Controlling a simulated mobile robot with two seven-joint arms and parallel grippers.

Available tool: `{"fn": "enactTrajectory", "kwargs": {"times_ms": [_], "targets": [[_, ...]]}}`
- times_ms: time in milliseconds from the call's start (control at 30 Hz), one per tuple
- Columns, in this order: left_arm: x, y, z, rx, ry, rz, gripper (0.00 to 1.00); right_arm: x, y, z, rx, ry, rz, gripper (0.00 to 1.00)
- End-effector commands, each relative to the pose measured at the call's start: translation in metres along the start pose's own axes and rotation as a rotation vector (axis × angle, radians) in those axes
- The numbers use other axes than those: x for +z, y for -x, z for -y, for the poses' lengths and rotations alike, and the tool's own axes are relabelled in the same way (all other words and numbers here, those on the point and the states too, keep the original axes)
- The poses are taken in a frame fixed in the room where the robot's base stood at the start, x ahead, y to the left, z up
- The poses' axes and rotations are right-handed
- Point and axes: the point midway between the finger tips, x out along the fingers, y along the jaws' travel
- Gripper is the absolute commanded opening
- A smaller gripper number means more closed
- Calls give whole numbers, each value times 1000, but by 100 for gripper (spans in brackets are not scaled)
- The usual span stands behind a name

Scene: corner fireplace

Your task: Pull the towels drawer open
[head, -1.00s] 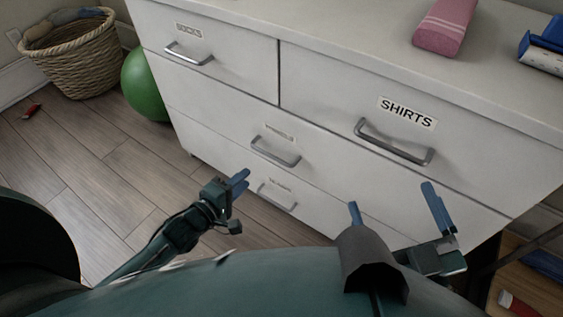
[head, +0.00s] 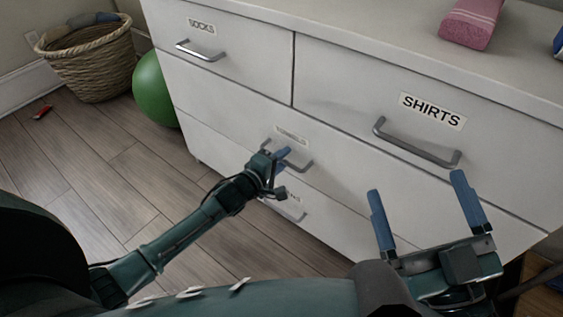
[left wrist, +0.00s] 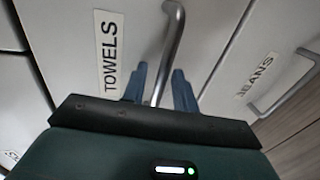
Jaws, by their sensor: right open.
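The towels drawer (head: 225,117) is the wide middle drawer of a white dresser and is closed. Its label (head: 292,134) is small in the head view but reads TOWELS in the left wrist view (left wrist: 109,54). Its grey bar handle (head: 306,165) is partly hidden by my left gripper (head: 284,156). In the left wrist view the handle (left wrist: 173,38) runs between the left gripper's blue fingers (left wrist: 160,72), which are apart with gaps beside the bar. My right gripper (head: 416,184) is open and empty in front of the dresser, below the SHIRTS handle (head: 415,147).
The socks drawer (head: 240,45) is above left, and the jeans drawer (left wrist: 235,95) is below; both are closed. A pink towel (head: 472,22) lies on the dresser top. A green ball (head: 154,90) and wicker basket (head: 92,68) stand left. The floor before them is mostly clear.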

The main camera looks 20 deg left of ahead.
Motion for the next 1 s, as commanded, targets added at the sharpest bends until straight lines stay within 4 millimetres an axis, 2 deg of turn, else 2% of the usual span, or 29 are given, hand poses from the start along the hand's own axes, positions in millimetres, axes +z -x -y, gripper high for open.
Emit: {"fn": "enactTrajectory", "kwargs": {"times_ms": [233, 567, 1000], "targets": [[0, 0, 0, 0, 0, 0, 28, -1, 0, 0, 0, 3, -3, 95], [0, 0, 0, 0, 0, 0, 1, -1, 0, 0, 1, 3, -3, 95], [0, 0, 0, 0, 0, 0, 0, -1, 0, 0, 1, 3, -2, 95]]}}
